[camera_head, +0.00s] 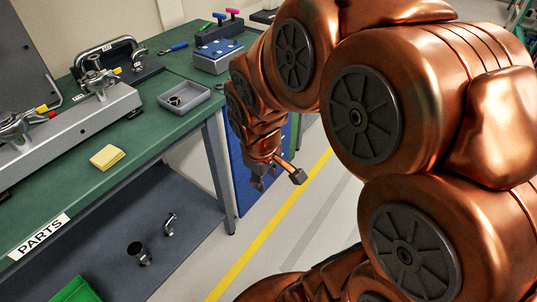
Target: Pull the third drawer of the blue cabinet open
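The blue cabinet (241,190) stands on the floor past the right end of the green bench. Only part of its blue face shows; my arm covers much of it. I cannot make out separate drawers or handles, so I cannot tell which drawer is third or whether any is open. My gripper (277,178) points downward in front of the cabinet, its dark fingertips spread apart with nothing seen between them. I cannot tell whether it touches the cabinet.
The green bench (150,130) holds clamps on a grey rail (70,122), a grey tray (184,101) and a yellow pad (106,157). Its leg (218,170) stands beside the cabinet. Metal fittings lie on the lower shelf (190,215). Floor with a yellow line (262,237) is clear.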

